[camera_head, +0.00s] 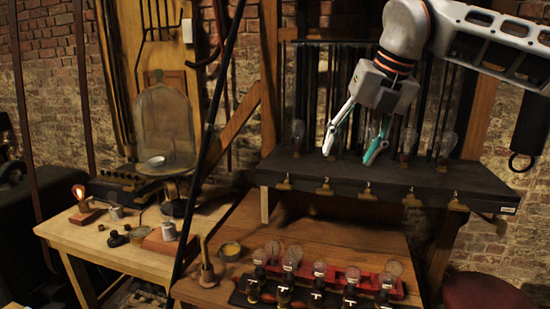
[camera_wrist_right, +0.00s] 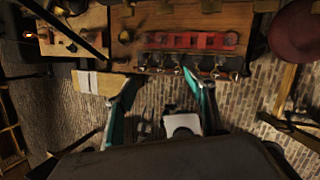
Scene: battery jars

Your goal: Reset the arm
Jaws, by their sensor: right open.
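My right gripper (camera_head: 348,154) is open and empty in the head view, with its fingers pointing down over the dark numbered shelf (camera_head: 470,182). One finger is pale and the other is teal. In the right wrist view the same gripper (camera_wrist_right: 160,78) shows two spread fingers with nothing held between them. Clear bulbs stand on the shelf: one (camera_head: 297,134) left of the gripper and another (camera_head: 445,148) to its right. Whether the fingertips touch the shelf cannot be told. My left gripper is not in view.
Below the shelf, a wooden table (camera_head: 240,218) bears a red rack (camera_head: 302,272) and several glass-topped jars. A side table (camera_head: 125,254) at left holds a glass bell jar (camera_head: 164,122) and a glowing bulb (camera_head: 79,192). A dark post crosses the view. A red stool (camera_head: 485,292) stands lower right.

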